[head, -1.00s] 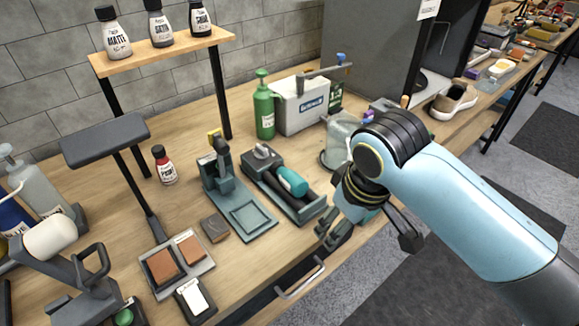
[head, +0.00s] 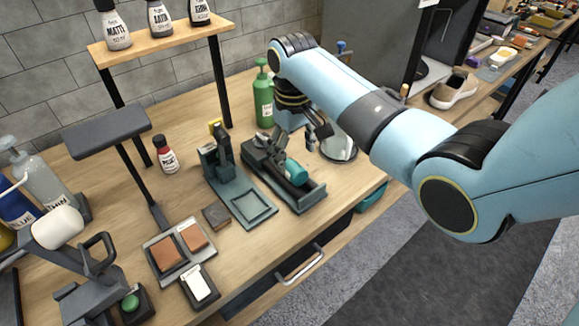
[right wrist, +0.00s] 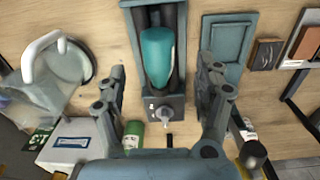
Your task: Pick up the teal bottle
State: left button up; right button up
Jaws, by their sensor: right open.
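The teal bottle (head: 296,172) lies on its side in a dark tray-like roller stand (head: 310,195) on the wooden bench. In the right wrist view the teal bottle (right wrist: 157,55) lies lengthwise on dark rollers, with a grey knob below it. My right gripper (head: 302,146) is open above the stand, at its far end. In the right wrist view its two fingers (right wrist: 166,75) stand wide apart, left and right of the stand, with nothing between them gripped. Part of the stand is hidden behind the gripper in the head view. My left gripper is not in view.
A green pump bottle (head: 263,98) stands behind the gripper. A clear dome-like vessel (head: 338,148) is close on its right. A grey fixture (head: 232,190) with a flat plate stands left of the stand. Bare bench lies in front, above a drawer handle (head: 300,268).

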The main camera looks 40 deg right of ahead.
aim_at(296, 167)
jog(key=f, duration=0.6)
jog(key=shift+s+d+f, duration=0.1)
jog(key=shift+d+f, duration=0.05)
jog(key=shift+d, duration=0.1)
jog(key=c, duration=1.3)
